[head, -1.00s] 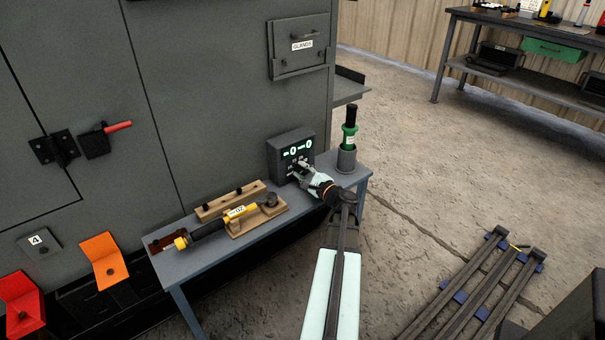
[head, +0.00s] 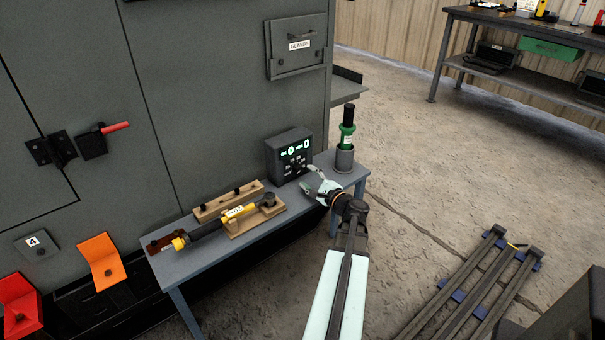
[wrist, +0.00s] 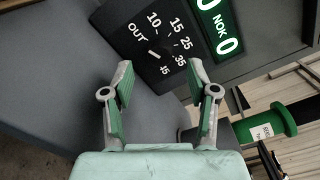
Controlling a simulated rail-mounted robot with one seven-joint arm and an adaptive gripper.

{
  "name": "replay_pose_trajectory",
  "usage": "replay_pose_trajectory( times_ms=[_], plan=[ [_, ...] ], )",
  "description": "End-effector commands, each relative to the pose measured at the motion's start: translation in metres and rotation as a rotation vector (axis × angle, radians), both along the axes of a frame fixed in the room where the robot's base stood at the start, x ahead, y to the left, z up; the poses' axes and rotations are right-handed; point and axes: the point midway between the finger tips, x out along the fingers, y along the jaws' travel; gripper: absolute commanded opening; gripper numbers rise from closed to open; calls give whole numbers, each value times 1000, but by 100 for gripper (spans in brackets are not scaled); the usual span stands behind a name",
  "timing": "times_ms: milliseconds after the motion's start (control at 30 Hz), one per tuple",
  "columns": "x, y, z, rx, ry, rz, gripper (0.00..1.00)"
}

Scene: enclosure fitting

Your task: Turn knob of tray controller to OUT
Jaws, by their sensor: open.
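The tray controller (head: 289,160) is a dark box with lit green displays, standing on the narrow bench against the cabinet. In the wrist view its black panel (wrist: 132,52) carries a dial marked OUT, 10, 15, 25, 35 and what looks like 45. A short white mark shows at the dial's middle (wrist: 154,54); the knob's outline is too dark to make out, and I cannot tell its setting for sure. My gripper (head: 310,181) is open and empty, in front of the controller and apart from it. In the wrist view its two fingers (wrist: 161,75) spread below the dial.
A green-collared black cylinder (head: 347,135) stands in a grey cup right of the controller. A yellow-and-black tool (head: 230,214) lies on wooden blocks to its left. The bench (head: 200,268) is narrow. A slatted rack (head: 470,285) lies on the floor at right.

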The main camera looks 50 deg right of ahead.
Motion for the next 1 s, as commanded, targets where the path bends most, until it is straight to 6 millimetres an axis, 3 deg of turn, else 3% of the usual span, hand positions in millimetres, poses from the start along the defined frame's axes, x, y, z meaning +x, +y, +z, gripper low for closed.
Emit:
replay_pose_trajectory(
  times_ms=[200, 400, 1000],
  plan=[
    [-41, 13, 0, 0, 0, -2, 59],
    [-61, 17, 0, 0, 0, -1, 59],
    [-66, 16, -1, -4, 2, 0, 59]
  ],
)
